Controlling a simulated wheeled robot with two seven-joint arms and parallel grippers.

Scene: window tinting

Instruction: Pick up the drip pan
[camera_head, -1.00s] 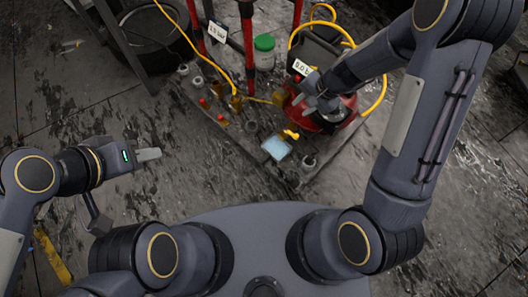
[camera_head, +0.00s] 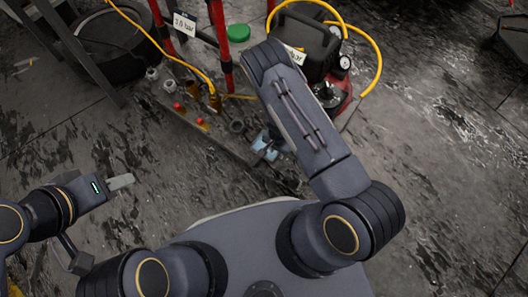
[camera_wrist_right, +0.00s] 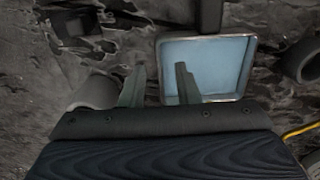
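The drip pan is a small, shallow square tray with a light blue inside and a thin metal rim. In the right wrist view the drip pan (camera_wrist_right: 222,62) lies just ahead of my right gripper (camera_wrist_right: 159,72). That gripper is open. Its right finger overlaps the pan in the picture, and the pan's left rim shows between the fingers; I cannot tell whether they touch. In the head view the pan (camera_head: 262,142) is partly hidden by my right gripper and forearm. My left gripper (camera_head: 121,182) is away to the left, with nothing visible in it.
A black and red machine (camera_head: 318,58) with gauges and a yellow hose stands behind my right arm. Red posts (camera_head: 222,45), a green lid (camera_head: 239,33) and several small fittings stand near the pan. The dark floor to the right (camera_head: 445,150) is clear.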

